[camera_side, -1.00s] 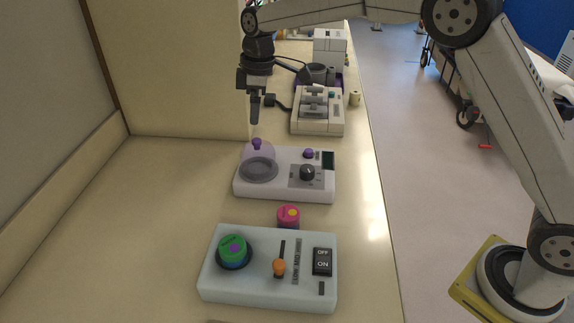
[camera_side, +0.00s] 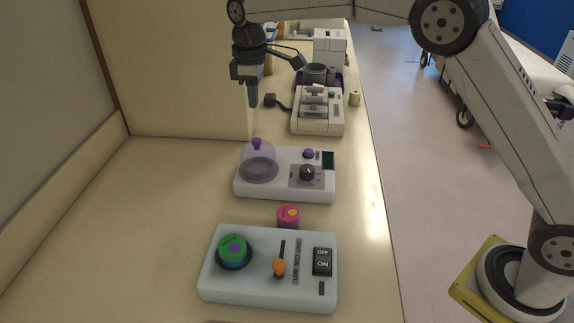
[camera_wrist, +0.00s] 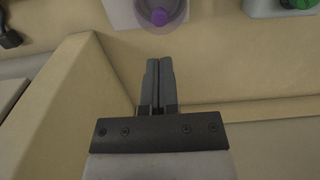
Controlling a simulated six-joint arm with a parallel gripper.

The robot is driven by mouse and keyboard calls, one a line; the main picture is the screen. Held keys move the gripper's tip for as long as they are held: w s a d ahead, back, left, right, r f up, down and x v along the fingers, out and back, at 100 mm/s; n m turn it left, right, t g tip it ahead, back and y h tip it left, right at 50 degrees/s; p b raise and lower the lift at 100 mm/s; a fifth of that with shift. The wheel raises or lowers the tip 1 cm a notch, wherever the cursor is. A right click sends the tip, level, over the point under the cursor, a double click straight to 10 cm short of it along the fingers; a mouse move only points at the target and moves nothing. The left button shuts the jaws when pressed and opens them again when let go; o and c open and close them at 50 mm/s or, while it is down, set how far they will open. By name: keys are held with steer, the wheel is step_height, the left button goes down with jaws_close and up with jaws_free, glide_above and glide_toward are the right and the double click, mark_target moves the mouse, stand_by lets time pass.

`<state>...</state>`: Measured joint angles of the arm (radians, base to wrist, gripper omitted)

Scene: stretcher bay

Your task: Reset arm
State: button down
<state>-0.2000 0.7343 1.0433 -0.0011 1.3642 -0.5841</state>
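My gripper (camera_side: 253,104) hangs pointing down above the far part of the counter, beyond the white device with the clear dome (camera_side: 258,160). In the wrist view the two fingers of my gripper (camera_wrist: 159,64) lie side by side, with only a thin line between them. Nothing shows between the fingers. The gripper is apart from all devices. In the wrist view the dome's purple knob (camera_wrist: 158,16) shows just past the fingertips, well below them.
More devices (camera_side: 318,110) stand farther back. A partition (camera_side: 180,70) is close on the left. The counter's left front is clear.

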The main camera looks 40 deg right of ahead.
mark_target(256, 139)
steer(key=shift+f, duration=0.15)
steer(key=shift+f, duration=3.2)
steer(key=shift+f, duration=1.2)
steer(key=shift+r, duration=0.1)
steer(key=shift+r, duration=3.5)
steer(key=shift+s+d, duration=0.1)
